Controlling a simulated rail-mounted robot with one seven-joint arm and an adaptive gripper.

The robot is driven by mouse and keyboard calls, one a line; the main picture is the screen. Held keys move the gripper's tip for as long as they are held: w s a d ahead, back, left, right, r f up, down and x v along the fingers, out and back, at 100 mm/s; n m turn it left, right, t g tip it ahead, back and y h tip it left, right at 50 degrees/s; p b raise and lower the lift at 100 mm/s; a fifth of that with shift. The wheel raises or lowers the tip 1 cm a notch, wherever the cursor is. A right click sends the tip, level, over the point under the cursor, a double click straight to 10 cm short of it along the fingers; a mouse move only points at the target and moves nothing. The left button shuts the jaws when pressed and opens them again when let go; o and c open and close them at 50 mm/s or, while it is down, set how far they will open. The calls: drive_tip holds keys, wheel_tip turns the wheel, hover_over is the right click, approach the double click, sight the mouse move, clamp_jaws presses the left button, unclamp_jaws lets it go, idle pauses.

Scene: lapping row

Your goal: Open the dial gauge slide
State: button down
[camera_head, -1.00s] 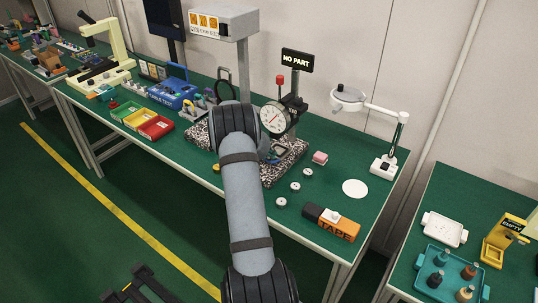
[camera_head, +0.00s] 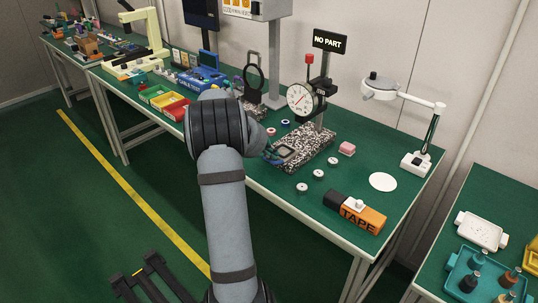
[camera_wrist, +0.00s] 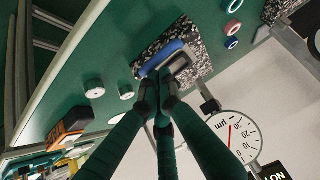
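The dial gauge (camera_head: 301,99) stands on a post above a speckled granite base (camera_head: 314,143), under a "NO PART" sign (camera_head: 329,41). A grey slide with a square recess (camera_head: 285,150) lies low on the base; it also shows in the wrist view (camera_wrist: 180,64). A blue bar (camera_wrist: 162,56) runs along the slide's near edge. My gripper (camera_wrist: 158,88) has its dark fingers drawn close together at the blue bar. The bar shows beyond the fingertips; I cannot tell whether they grip it. In the head view my forearm hides much of the hand.
A lamp-like stand (camera_head: 414,163) is at the right. A black ring stand (camera_head: 254,78) and coloured bins (camera_head: 164,99) stand left.

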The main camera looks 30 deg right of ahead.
drive_tip(key=shift+s+a+f, duration=0.1)
drive_tip(key=shift+a+f, duration=0.05)
drive_tip(key=shift+f, duration=0.05)
drive_tip(key=p+v, duration=0.1)
drive_tip(key=v, duration=0.9)
drive_tip(key=shift+r, duration=0.15)
